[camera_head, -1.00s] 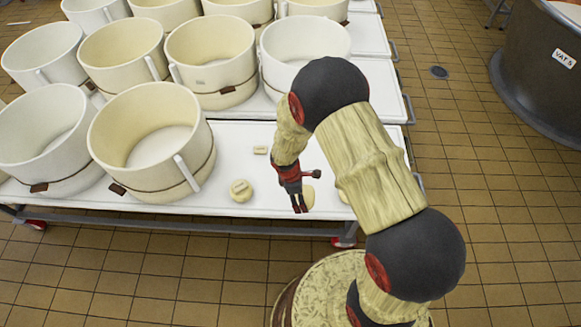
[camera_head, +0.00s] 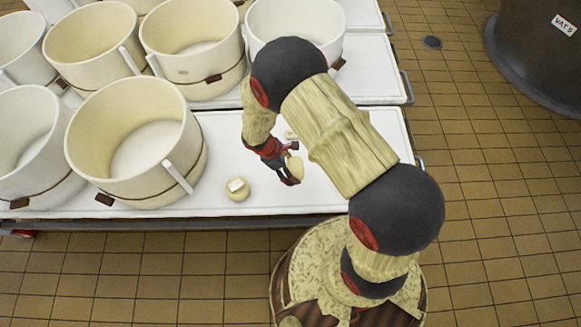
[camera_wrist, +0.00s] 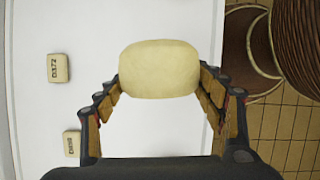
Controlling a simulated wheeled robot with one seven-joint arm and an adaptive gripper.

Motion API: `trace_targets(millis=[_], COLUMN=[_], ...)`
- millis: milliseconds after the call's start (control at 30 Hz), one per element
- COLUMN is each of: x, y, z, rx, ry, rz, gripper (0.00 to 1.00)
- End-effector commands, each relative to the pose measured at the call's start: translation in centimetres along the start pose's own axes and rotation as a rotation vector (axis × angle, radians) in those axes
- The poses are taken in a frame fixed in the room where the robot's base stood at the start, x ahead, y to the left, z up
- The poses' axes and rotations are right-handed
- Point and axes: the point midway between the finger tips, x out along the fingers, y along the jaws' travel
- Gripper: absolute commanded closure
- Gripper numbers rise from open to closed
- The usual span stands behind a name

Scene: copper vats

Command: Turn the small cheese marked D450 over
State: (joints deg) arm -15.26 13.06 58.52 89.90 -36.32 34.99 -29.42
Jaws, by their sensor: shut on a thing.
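My gripper (camera_head: 291,180) is over the near part of the white table, shut on a small pale-yellow cheese (camera_head: 297,167). In the wrist view the held cheese (camera_wrist: 160,68) is a thick rounded piece between the two fingers. It appears tilted on edge and raised off the table in the head view. No mark shows on its visible faces, so I cannot tell whether it is D450. Another small round cheese (camera_head: 237,190) stands on the table to the left of my gripper, with a pale block on top.
The wrist view shows a small block marked D372 (camera_wrist: 59,67) and another marked block (camera_wrist: 72,144) on the white table (camera_head: 225,130). Large cream tubs (camera_head: 140,135) crowd the left and back. A dark vat (camera_head: 535,60) stands at the far right.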

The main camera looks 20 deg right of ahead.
Motion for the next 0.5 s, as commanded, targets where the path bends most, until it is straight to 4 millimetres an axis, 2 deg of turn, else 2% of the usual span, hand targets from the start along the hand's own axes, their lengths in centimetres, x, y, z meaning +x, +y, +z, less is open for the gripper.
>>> trace_targets(millis=[500], x=[4.5], y=[0.1], z=[-1.9], rx=[0.001], ry=[0.001], rz=[0.001], gripper=[0.71])
